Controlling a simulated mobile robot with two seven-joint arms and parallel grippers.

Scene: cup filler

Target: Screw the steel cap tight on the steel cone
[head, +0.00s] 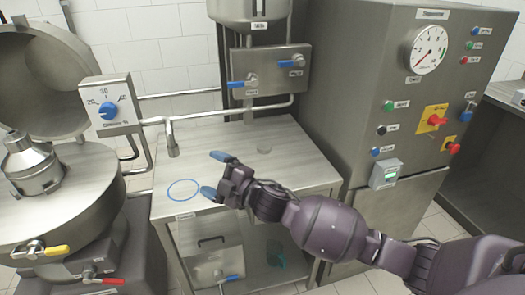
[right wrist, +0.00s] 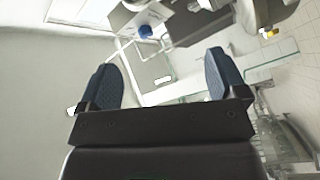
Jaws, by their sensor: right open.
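The steel cone (head: 36,168) stands on the round steel vessel at the far left of the head view. A smaller steel piece, which looks like the cap (head: 16,140), sits at its top; whether it is seated or loose I cannot tell. My right gripper (head: 215,174) is open and empty above the steel table, well to the right of the cone. Its two blue fingertips are spread apart, and the right wrist view shows nothing between them (right wrist: 160,85). My left gripper is not in view.
A control cabinet (head: 385,90) stands at the right. Valves with coloured handles (head: 55,250) jut from the vessel's front.

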